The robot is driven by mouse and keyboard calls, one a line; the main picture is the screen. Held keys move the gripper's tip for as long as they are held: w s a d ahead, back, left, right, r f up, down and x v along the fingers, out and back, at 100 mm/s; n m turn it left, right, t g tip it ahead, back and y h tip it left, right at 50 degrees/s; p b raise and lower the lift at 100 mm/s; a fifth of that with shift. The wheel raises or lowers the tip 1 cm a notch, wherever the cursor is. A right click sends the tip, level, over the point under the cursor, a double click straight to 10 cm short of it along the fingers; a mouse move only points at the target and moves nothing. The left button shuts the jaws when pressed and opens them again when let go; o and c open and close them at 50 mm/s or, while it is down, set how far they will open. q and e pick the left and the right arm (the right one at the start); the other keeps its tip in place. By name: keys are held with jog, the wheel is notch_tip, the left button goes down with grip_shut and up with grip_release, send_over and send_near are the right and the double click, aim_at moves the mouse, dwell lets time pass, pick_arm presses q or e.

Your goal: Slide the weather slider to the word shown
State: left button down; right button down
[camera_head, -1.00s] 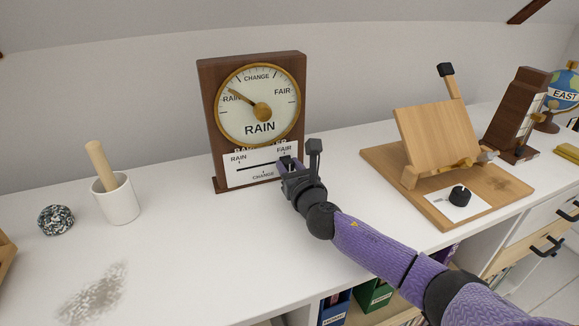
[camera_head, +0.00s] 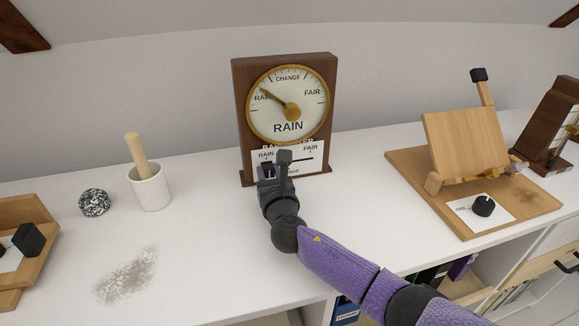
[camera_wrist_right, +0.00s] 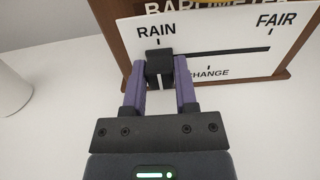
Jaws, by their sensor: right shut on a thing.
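The wooden barometer (camera_head: 242,120) stands upright against the wall. Its dial (camera_head: 288,105) shows the word RAIN in large letters, and its needle points to the RAIN mark at upper left. Below is the white slider panel (camera_head: 318,165), marked RAIN, CHANGE and FAIR from left to right along a dark slot. My right gripper (camera_head: 268,170) is at the panel's left part. In the right wrist view, its purple fingers (camera_wrist_right: 160,82) are shut on the black slider knob (camera_wrist_right: 160,66), which sits just below the RAIN tick. My left gripper is not in view.
A white mortar with a pestle (camera_head: 150,188) and a speckled ball (camera_head: 94,202) stand left of the barometer. A wooden stand (camera_head: 465,145) on a board with a black knob (camera_head: 483,206) is at right. The desk between is clear.

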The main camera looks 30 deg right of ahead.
jog(key=shift+a, duration=0.15)
jog(key=shift+c, duration=1.8)
grip_release()
jog(key=shift+a, duration=0.1)
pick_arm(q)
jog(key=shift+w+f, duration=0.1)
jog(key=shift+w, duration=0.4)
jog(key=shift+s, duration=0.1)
pick_arm(e)
jog(key=shift+s+r, duration=0.1)
jog(key=shift+s, duration=0.15)
jog(key=p+v, duration=0.4)
jog(key=v, duration=0.4)
jog(key=shift+s, duration=0.15)
jog(key=shift+s+a, duration=0.1)
jog(key=shift+s, duration=0.35)
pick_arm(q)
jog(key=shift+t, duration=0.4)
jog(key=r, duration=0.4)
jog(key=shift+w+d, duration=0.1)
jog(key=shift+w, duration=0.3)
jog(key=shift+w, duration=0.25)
